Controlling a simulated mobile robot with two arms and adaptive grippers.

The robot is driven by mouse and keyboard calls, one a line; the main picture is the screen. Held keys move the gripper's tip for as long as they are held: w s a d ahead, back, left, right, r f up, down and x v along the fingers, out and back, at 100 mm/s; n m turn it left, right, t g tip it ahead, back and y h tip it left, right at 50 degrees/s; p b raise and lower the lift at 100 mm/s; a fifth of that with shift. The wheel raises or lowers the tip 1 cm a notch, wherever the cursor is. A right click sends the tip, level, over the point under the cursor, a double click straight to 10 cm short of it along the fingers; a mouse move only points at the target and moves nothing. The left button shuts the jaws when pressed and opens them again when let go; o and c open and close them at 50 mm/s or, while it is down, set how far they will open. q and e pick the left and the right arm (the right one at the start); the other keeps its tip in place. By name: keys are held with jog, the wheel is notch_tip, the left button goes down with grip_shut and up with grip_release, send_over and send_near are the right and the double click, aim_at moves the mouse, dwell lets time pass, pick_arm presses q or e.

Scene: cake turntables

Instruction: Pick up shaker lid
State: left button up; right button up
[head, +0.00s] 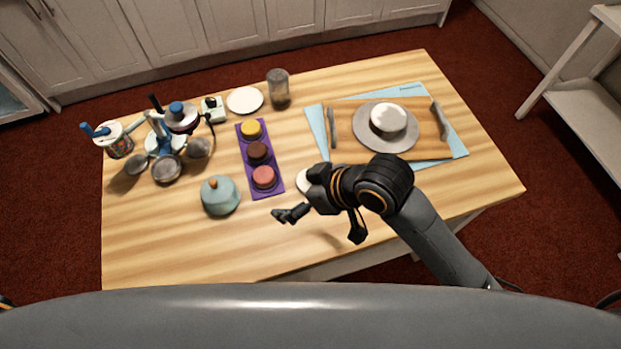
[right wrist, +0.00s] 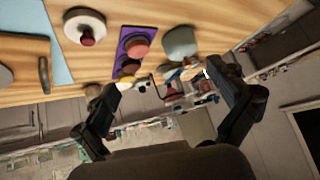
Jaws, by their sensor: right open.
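A white round piece with a dark red knob (right wrist: 87,38) lies on the table in the right wrist view. A white edge (head: 303,181), apparently of the same piece, shows in the head view, mostly hidden behind my right gripper. I cannot tell for sure that it is the shaker lid. A clear jar with a greyish top (head: 279,88), perhaps the shaker, stands at the back edge. My right gripper (head: 319,224) is open and empty above the front of the table; its spread fingers (right wrist: 160,82) also show in the right wrist view. My left gripper is not in view.
A cake turntable (head: 376,144) stands on a board to the right. A utensil rack (head: 163,140) stands left. The front left of the table is bare.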

jog(key=w+d+f+n+g+h, duration=0.1)
jog(key=w+d+n+g+h, duration=0.3)
jog(key=w+d, duration=0.5)
jog(key=shift+t+h, duration=0.3)
jog(key=shift+t, duration=0.2)
jog(key=x, duration=0.2)
jog(key=a+x, duration=0.1)
jog(key=x, duration=0.2)
jog(key=w+p+x, duration=0.1)
jog(key=x, duration=0.2)
jog(key=shift+a, duration=0.35)
jog(key=shift+a+f+p, duration=0.3)
jog(key=shift+f+p, duration=0.1)
jog(key=shift+f, duration=0.05)
jog(key=x, duration=0.1)
jog(key=p+x, duration=0.1)
jog(key=x, duration=0.1)
jog(key=shift+a+f, duration=0.2)
jog(key=shift+a, duration=0.15)
jog(key=shift+w+a+f, duration=0.15)
jog(key=shift+f, duration=0.3)
jog(key=c, duration=0.9)
